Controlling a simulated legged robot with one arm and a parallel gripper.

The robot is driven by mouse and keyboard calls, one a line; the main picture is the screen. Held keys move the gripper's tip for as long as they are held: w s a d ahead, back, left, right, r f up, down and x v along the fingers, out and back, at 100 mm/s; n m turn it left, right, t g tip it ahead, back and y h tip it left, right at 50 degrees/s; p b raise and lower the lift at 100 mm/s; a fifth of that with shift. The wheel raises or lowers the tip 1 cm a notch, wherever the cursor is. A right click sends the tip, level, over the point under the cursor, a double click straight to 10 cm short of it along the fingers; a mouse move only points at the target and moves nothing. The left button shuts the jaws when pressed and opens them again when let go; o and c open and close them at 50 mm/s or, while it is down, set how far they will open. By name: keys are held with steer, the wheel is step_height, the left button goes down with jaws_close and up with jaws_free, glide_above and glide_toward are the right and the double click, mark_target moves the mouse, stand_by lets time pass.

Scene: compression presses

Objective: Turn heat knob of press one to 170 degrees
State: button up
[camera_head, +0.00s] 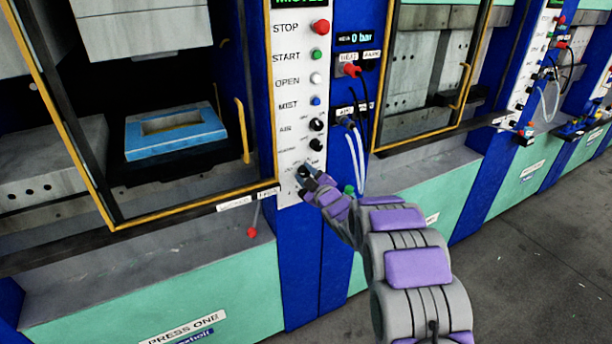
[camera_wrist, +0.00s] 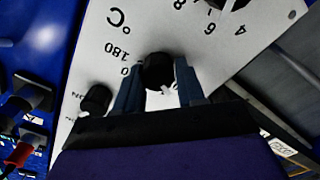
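Press one (camera_head: 187,328) stands at the left, with a white control panel (camera_head: 287,90) on its blue column. The heat knob (camera_wrist: 158,72) is black and round with a white pointer mark; in the wrist view it shows beside a printed "180" and "°C". Parts of the other scale figures are hidden by my fingers. My gripper (camera_head: 304,174) is at the panel's lower end in the head view. In the wrist view my gripper (camera_wrist: 160,88) has one finger on each side of the heat knob, with no clear gap to it.
Another dark knob (camera_wrist: 96,98) sits close to my left finger in the wrist view. Above the heat knob in the head view are two more knobs and the stop button (camera_head: 321,27). Cables and hoses (camera_head: 357,150) hang right of the panel. Yellow-framed press openings flank the column.

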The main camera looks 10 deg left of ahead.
steer(key=c, duration=0.6)
steer(key=shift+p, duration=0.55)
steer(key=shift+r+m+p, duration=0.15)
steer(key=shift+m+p, duration=0.65)
steer(key=shift+p, duration=0.15)
steer(key=m+p, duration=0.3)
steer(key=p, duration=0.1)
steer(key=shift+p, duration=0.4)
steer(key=m+p, duration=0.5)
steer(key=p, duration=0.1)
steer(key=shift+d+m, duration=0.1)
steer(key=shift+m, duration=0.3)
steer(key=shift+m+p, duration=0.75)
steer(key=shift+m, duration=0.15)
steer(key=m+p, duration=0.2)
steer(key=m, duration=0.1)
steer(key=m+p, duration=0.1)
steer(key=m, duration=0.1)
steer(key=shift+w+d+f+p, duration=0.1)
steer(key=shift+f+p, duration=0.15)
steer(key=shift+p, duration=0.1)
steer(key=shift+m, duration=0.4)
